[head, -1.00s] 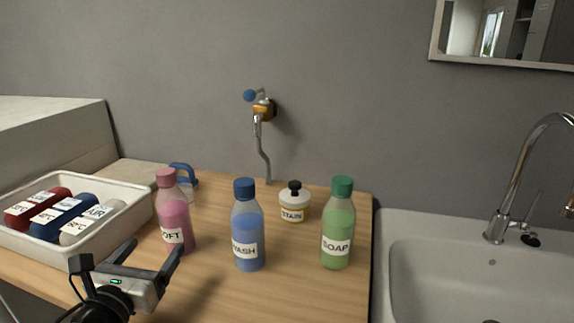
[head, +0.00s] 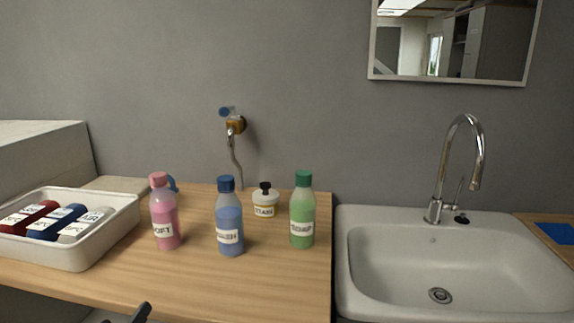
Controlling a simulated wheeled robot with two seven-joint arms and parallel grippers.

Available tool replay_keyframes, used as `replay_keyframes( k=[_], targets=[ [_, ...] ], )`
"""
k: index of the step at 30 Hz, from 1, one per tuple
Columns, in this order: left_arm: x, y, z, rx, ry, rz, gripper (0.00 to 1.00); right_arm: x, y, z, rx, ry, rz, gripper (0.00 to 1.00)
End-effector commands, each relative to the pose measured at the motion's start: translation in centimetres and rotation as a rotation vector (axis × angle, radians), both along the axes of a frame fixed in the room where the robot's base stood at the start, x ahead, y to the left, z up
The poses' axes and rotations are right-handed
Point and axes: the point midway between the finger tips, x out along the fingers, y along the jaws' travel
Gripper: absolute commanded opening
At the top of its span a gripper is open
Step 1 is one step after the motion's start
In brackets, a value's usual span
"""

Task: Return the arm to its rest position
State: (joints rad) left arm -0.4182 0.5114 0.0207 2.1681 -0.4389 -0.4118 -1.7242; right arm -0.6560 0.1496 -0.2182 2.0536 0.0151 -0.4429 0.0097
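A small dark part of my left gripper (head: 140,314) shows at the bottom edge of the head view, in front of the wooden counter (head: 285,290). Most of it is out of frame, so its opening cannot be seen. It is apart from the bottles. A pink SOFT bottle (head: 165,218), a blue WASH bottle (head: 229,222) and a green SOAP bottle (head: 302,215) stand upright on the counter. A small STAIN jar (head: 265,203) with a black knob stands behind them. My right gripper is not in view.
A white tray (head: 95,250) with red, blue and grey containers sits at the left. A blue-handled object (head: 173,184) is partly hidden behind the pink bottle. A wall tap (head: 234,125) is above the counter. A white sink (head: 400,280) with a chrome faucet (head: 436,205) is at the right.

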Motion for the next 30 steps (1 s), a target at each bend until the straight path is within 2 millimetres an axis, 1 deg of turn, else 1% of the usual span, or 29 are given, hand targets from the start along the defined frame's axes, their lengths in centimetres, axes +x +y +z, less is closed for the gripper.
replay_keyframes(
  k=[1, 5, 8, 11, 12, 14, 15, 18, 19, 21, 24, 27, 30],
  targets=[
    [-0.4, -0.5, -1.1, -0.095, 0.023, 0.009, 0.79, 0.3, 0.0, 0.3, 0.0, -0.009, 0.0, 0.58],
    [-1.6, -2.0, -3.9, -0.386, 0.082, 0.048, 0.79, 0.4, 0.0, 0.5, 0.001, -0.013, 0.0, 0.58],
    [-3.0, -3.6, -6.6, -0.667, 0.14, 0.103, 0.79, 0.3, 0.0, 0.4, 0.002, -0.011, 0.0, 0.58],
    [-4.9, -6.0, -9.7, -1.037, 0.216, 0.201, 0.79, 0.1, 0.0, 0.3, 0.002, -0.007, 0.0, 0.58],
    [-5.9, -7.2, -11.1, -1.212, 0.251, 0.257, 0.79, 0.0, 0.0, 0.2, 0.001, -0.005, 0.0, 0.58],
    [-7.5, -9.2, -13.0, -1.476, 0.301, 0.358, 0.79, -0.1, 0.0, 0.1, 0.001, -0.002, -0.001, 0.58],
    [-8.5, -10.4, -14.0, -1.638, 0.328, 0.43, 0.79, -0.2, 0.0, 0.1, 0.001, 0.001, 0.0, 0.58],
    [-10.7, -13.2, -16.0, -1.983, 0.38, 0.608, 0.79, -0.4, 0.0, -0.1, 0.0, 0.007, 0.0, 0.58],
    [-11.2, -13.9, -16.4, -2.064, 0.39, 0.655, 0.79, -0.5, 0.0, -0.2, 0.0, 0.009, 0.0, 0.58],
    [-12.2, -15.3, -17.1, -2.217, 0.408, 0.752, 0.79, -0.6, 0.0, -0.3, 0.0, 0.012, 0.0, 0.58],
    [-13.0, -16.4, -17.7, -2.348, 0.418, 0.843, 0.79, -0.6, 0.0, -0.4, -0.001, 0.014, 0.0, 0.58],
    [-13.3, -16.8, -17.8, -2.397, 0.421, 0.88, 0.79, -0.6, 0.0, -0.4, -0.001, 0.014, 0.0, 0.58],
    [-13.3, -16.8, -17.8, -2.402, 0.42, 0.882, 0.79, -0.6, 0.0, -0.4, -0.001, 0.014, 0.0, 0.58]
  ],
)
